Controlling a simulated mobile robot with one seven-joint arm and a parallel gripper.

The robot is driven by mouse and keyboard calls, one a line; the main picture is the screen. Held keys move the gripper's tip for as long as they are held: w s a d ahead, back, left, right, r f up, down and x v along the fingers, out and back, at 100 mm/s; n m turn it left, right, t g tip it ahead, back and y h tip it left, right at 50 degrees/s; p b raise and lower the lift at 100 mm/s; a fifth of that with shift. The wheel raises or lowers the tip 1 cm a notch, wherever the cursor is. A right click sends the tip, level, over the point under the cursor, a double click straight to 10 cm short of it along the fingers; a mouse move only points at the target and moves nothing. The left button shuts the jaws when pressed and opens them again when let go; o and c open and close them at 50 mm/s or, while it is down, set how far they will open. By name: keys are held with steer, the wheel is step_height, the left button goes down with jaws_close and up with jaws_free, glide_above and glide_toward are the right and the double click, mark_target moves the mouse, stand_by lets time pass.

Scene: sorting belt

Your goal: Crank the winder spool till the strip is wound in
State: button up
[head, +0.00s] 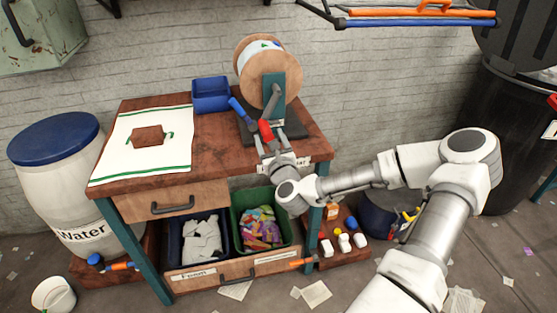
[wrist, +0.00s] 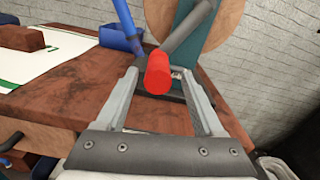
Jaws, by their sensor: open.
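The winder's wooden spool (head: 250,68) stands upright at the back right of the workbench, on a teal stand (head: 274,90) with a dark base. A white band with coloured marks (head: 262,46) shows on its drum; I cannot make out a free strip end. A grey crank arm (head: 273,98) slants down to a red handle (head: 265,131), which points toward my gripper (head: 267,146). In the wrist view the red handle (wrist: 158,72) appears between the tips of my open gripper (wrist: 160,82). I cannot tell whether they touch it.
A blue lever (head: 236,106) rises close left of the handle. A blue bin (head: 211,94) sits behind it. A white green-edged sheet (head: 110,168) with a brown block (head: 148,136) covers the bench's left side. Bare wood (head: 215,143) lies between sheet and winder.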

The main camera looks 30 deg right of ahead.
steer(key=p+v, duration=0.3)
steer(key=v, duration=0.6)
steer(key=shift+s+r+p, duration=0.15)
steer(key=shift+r+p, duration=0.15)
steer(key=shift+p, duration=0.1)
steer(key=p+v, duration=0.1)
steer(key=p, duration=0.1)
steer(key=p+v, duration=0.1)
steer(key=p, duration=0.1)
steer(key=shift+a+f, duration=0.15)
steer(key=shift+f, duration=0.1)
steer(key=shift+p, duration=0.3)
